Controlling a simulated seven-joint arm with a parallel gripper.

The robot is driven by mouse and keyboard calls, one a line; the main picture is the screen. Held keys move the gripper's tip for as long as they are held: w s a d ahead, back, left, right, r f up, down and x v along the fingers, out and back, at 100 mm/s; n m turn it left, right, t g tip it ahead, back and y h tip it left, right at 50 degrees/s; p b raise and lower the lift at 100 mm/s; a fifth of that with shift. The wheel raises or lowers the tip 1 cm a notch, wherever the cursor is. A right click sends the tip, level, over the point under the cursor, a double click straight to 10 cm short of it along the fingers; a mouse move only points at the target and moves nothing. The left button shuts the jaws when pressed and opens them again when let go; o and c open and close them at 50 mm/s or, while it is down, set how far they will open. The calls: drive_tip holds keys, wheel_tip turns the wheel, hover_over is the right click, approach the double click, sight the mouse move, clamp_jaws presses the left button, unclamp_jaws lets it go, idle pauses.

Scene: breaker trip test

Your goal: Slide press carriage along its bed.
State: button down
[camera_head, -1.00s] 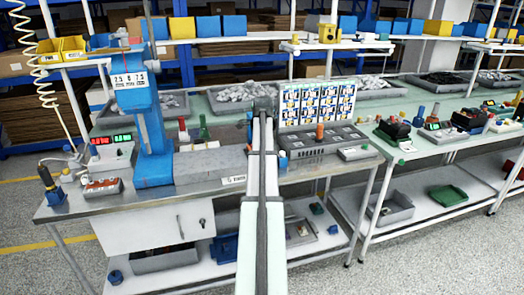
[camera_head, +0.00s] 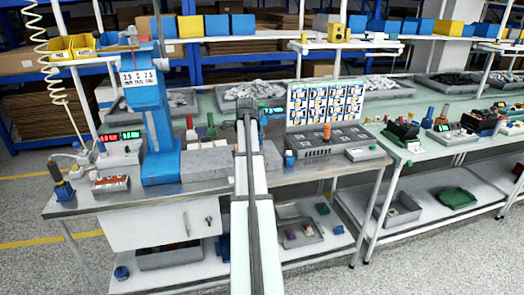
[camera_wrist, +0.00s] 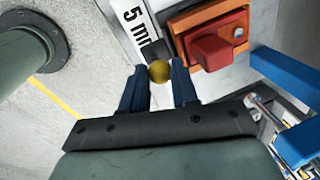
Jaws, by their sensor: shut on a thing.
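In the wrist view my gripper (camera_wrist: 160,78) has its two blue fingers on either side of a round brass-coloured knob (camera_wrist: 160,71), held near the fingertips. A dark piece (camera_wrist: 154,49) lies right behind the knob. Beside it is a red block (camera_wrist: 212,48) on an orange base (camera_wrist: 186,22). I cannot tell for sure which part is the press carriage. In the head view a blue press (camera_head: 150,110) stands on the bench's left, with a long grey bed (camera_head: 205,160) to its right. My arm crosses the bed's right end, and my gripper cannot be made out there.
A white plate marked "5 mm" (camera_wrist: 137,27) lies beside the knob. Blue parts (camera_wrist: 285,75) are at the right of the wrist view. On the bench are a card-backed grey tray (camera_head: 320,140), a screwdriver stand (camera_head: 62,188) and a red-topped box (camera_head: 110,184).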

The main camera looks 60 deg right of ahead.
drive_tip(key=w+a, duration=0.9)
drive_tip(key=shift+w+a, duration=0.15)
drive_tip(key=shift+a, duration=0.05)
drive_tip(key=c, duration=0.9)
unclamp_jaws()
drive_tip(key=shift+o, duration=0.2)
drive_tip(key=shift+r, duration=0.1)
wheel_tip(320, 180, up, 13)
drive_tip(key=s+a, duration=0.1)
drive_tip(key=a, duration=0.1)
drive_tip(key=shift+s+r, duration=0.2)
drive_tip(key=shift+s, duration=0.05)
drive_tip(key=shift+a, duration=0.1)
